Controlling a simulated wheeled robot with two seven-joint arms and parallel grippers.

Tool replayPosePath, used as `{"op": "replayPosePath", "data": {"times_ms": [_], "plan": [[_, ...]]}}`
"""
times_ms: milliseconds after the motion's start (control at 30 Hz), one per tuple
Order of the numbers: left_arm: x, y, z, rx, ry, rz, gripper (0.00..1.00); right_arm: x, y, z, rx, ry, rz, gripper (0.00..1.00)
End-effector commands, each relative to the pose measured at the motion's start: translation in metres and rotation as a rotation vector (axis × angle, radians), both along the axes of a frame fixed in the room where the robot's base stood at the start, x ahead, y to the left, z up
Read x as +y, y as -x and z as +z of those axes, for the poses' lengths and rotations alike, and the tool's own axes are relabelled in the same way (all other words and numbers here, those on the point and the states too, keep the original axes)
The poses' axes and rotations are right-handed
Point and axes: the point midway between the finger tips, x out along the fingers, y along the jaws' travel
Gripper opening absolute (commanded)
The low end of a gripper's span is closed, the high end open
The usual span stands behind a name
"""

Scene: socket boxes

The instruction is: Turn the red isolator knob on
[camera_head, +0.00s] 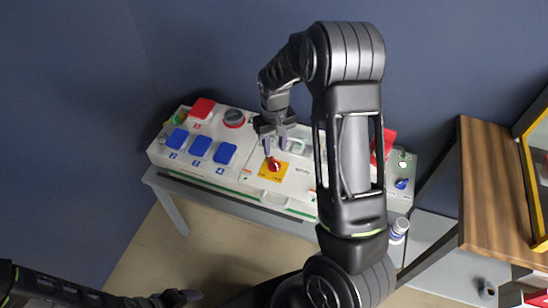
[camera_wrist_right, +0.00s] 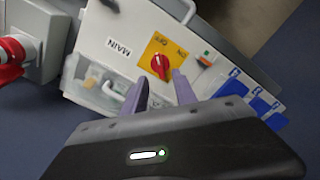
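The red isolator knob (camera_head: 273,164) sits on a yellow plate (camera_head: 265,175) on the white socket box, right of the blue covers. In the right wrist view the knob (camera_wrist_right: 160,65) lies on its yellow plate (camera_wrist_right: 153,50), marked ON and OFF, just beyond my fingertips. My right gripper (camera_head: 273,150) hangs over the box from above, close to the knob. In the right wrist view its two purple fingers (camera_wrist_right: 160,82) stand apart with nothing between them; contact with the knob cannot be told. My left gripper (camera_head: 180,297) is low at the bottom left, away from the box; its fingers are unclear.
Blue socket covers (camera_head: 200,147) and a red cover (camera_head: 202,108) are left of the knob. My right arm hides the box's right middle. A wooden table (camera_head: 490,190) stands at the right. A white bottle (camera_head: 399,229) is near the front.

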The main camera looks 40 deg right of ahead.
Motion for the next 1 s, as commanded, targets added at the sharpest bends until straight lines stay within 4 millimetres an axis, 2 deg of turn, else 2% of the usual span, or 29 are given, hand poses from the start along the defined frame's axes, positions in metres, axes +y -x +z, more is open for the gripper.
{"op": "replayPosePath", "data": {"times_ms": [400, 767, 1000], "plan": [[0.000, 0.001, 0.007, 0.001, -0.001, 0.001, 0.77, 0.000, 0.000, -0.059, 0.001, 0.000, 0.000, 0.34], [0.000, 0.001, 0.007, 0.003, -0.002, 0.000, 0.77, 0.000, 0.000, -0.066, -0.001, 0.000, 0.000, 0.34], [0.000, 0.001, 0.007, 0.003, -0.002, 0.000, 0.77, 0.000, 0.000, -0.066, -0.001, 0.000, 0.000, 0.15]]}}
